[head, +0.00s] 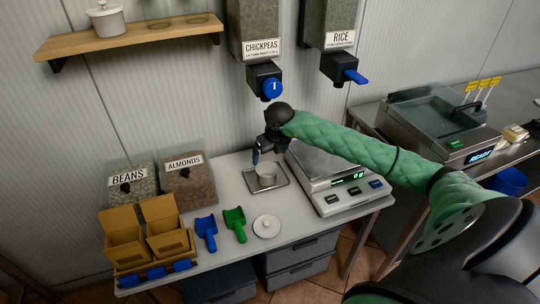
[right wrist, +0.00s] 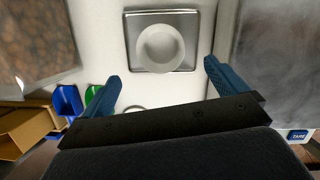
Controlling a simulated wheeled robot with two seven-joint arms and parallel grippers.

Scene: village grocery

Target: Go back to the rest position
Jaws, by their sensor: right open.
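My right gripper (head: 258,157) hangs over the metal tray in the middle of the table, under the chickpeas dispenser. In the right wrist view its two blue fingers (right wrist: 160,76) are spread wide with nothing between them. Beyond the fingertips a white bowl (right wrist: 160,48) sits on the square metal tray (right wrist: 190,17). The bowl also shows in the head view (head: 267,170), partly behind the gripper. My right arm reaches in from the lower right, its forearm passing above the scale. My left gripper is not in view.
The scale (head: 345,184) stands right of the tray. Bins of beans (head: 129,184) and almonds (head: 190,183), blue (head: 206,232) and green (head: 235,222) scoops, a white lid (head: 267,226) and cardboard boxes (head: 124,245) occupy the left. The chickpeas (head: 262,48) and rice (head: 341,37) dispensers hang above.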

